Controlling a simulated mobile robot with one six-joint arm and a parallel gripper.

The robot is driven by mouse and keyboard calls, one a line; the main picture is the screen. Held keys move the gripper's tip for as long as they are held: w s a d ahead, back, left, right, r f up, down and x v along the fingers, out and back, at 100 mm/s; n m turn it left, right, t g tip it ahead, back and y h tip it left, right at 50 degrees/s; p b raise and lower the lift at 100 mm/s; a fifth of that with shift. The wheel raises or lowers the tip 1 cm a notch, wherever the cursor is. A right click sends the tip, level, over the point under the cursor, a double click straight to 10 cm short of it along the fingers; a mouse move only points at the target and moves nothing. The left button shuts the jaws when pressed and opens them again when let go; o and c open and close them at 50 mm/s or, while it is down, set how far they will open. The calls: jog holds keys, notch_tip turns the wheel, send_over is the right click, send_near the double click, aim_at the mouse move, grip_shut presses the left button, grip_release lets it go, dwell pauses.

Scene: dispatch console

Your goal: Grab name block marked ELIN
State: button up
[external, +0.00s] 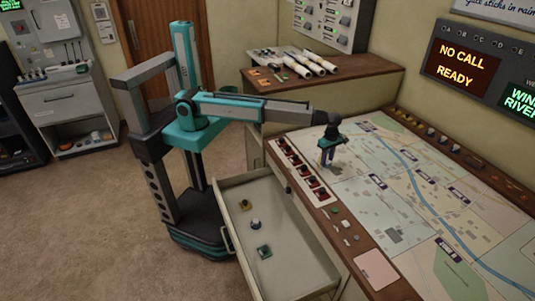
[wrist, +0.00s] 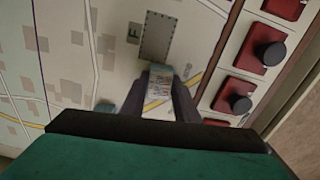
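My gripper (external: 327,163) points down over the near left part of the map table (external: 355,205). In the wrist view its two dark fingers (wrist: 163,97) stand apart, and a strip of map with a yellow road line shows between them. A small greyish patch with pale marks (wrist: 161,77) lies between the fingertips; I cannot tell whether it is a block or read it. I cannot make out the name ELIN on anything.
A row of red squares with dark knobs (external: 303,170) runs along the table's left edge, also close right of the fingers in the wrist view (wrist: 261,52). An open drawer (external: 285,235) with several small items juts out below. White rolls (external: 310,63) lie on the back counter.

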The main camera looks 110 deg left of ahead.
jog(key=shift+r, duration=0.15)
jog(key=shift+c, duration=0.5)
notch_tip(320, 180, up, 10)
jog(key=b, duration=0.3)
